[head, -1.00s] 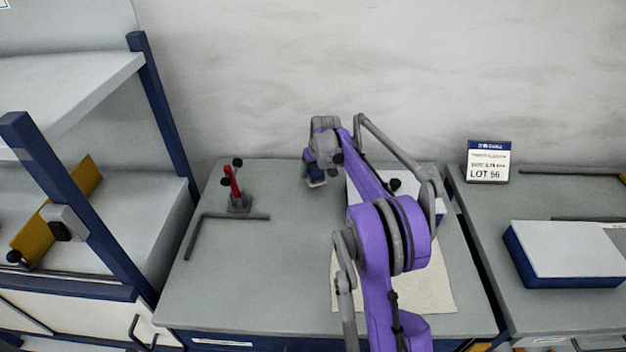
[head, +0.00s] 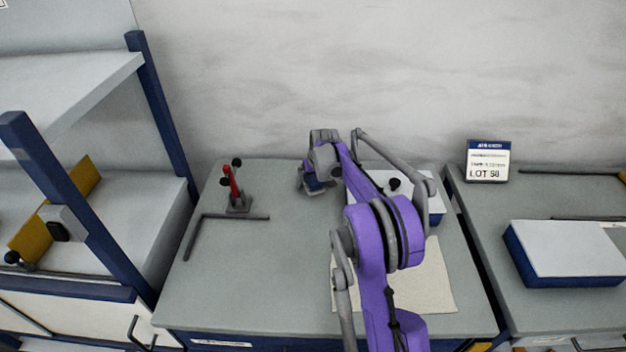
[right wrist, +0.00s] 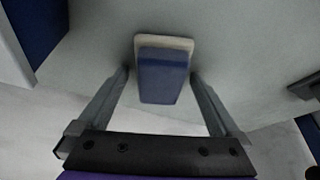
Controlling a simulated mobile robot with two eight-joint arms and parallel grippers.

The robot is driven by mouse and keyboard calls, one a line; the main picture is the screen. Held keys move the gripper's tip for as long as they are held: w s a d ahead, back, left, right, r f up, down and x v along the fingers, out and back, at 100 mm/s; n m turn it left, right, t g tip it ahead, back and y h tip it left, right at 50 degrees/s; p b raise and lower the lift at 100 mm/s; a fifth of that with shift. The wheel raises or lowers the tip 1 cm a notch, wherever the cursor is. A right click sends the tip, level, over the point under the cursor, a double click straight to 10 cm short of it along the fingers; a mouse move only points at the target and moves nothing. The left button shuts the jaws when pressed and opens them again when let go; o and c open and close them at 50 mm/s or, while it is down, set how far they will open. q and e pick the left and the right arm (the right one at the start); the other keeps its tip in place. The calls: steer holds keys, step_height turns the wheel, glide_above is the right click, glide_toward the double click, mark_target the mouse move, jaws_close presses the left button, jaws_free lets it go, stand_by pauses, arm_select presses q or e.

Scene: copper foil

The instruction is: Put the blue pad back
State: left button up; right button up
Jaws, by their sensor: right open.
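The blue pad (right wrist: 162,82) shows in the right wrist view as a small blue block with a pale layer along its far edge. It rests on the grey bench top (head: 270,270). My right gripper (right wrist: 160,76) is open, with one finger on each side of the pad and a small gap visible at each side. In the head view my right gripper (head: 317,186) is low over the back middle of the bench, and it mostly hides the pad there. My left gripper is not in view.
A red clamp (head: 234,186) and a dark L-shaped bar (head: 215,216) are left of the gripper. A LOT sign (head: 487,161) stands on the right bench.

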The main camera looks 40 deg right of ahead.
steer(key=v, duration=1.2)
steer(key=s+a+r+n, duration=0.15)
steer(key=s+a, duration=0.35)
steer(key=a, duration=0.6)
steer(key=s+a+f, duration=0.3)
steer(key=s+a, duration=0.3)
steer(key=s, duration=0.2)
steer(key=s+a+f+n+y, duration=0.1)
steer(key=s+a+f, duration=0.2)
steer(key=s+a, duration=0.3)
steer(key=s+a+f+n+t, duration=0.1)
steer(key=s+a+f, duration=0.2)
steer(key=s+a, duration=0.4)
steer(key=shift+s+f, duration=0.15)
steer(key=shift+s, duration=0.75)
steer(key=shift+s+f, duration=0.1)
steer(key=shift+s, duration=0.8)
